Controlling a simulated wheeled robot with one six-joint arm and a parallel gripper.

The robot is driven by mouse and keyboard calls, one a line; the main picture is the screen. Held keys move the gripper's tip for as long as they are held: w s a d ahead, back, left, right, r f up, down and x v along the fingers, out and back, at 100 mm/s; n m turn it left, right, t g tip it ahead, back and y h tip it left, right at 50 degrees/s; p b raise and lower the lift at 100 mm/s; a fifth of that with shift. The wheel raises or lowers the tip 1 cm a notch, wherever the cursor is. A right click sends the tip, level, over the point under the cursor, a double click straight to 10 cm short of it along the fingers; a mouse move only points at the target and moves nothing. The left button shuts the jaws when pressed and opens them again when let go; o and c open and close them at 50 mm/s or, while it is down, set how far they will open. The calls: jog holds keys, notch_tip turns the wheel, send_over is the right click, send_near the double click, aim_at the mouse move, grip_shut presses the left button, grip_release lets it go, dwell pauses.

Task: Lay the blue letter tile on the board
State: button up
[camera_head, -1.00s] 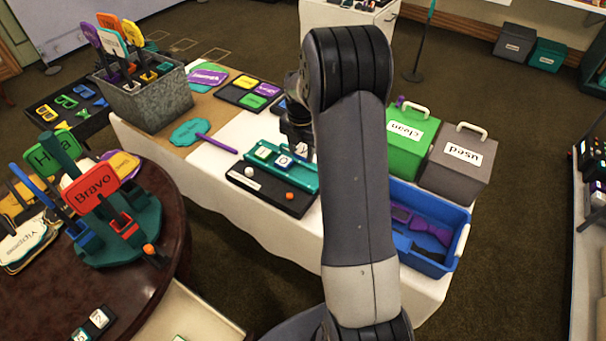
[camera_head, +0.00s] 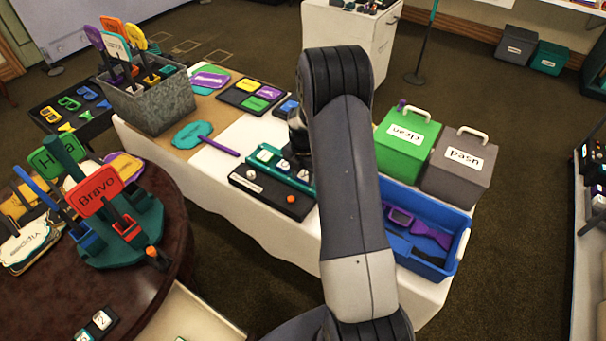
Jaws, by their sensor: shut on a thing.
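The board looks like the long teal rack (camera_head: 250,165) on the white-covered table, behind a black strip. Pale letter tiles lie along it, one at its left end (camera_head: 265,155) and one beside it (camera_head: 283,164). A further pale tile with a bluish edge (camera_head: 303,175) shows at the right, just below my gripper. My gripper (camera_head: 301,163) points down over the right part of the rack. It is shut on what seems to be the blue letter tile. The fingertips are small and dark, and my arm hides part of the rack's right end.
A blue bin (camera_head: 455,258), a green box (camera_head: 404,145) and a grey box (camera_head: 455,170) stand right of my arm. A teal paddle (camera_head: 192,134) lies left. A round table (camera_head: 50,300) with signs is at left.

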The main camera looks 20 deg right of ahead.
aim_at(303, 178)
jog(key=o, duration=1)
notch_tip(303, 178, up, 12)
jog(key=shift+r, duration=0.15)
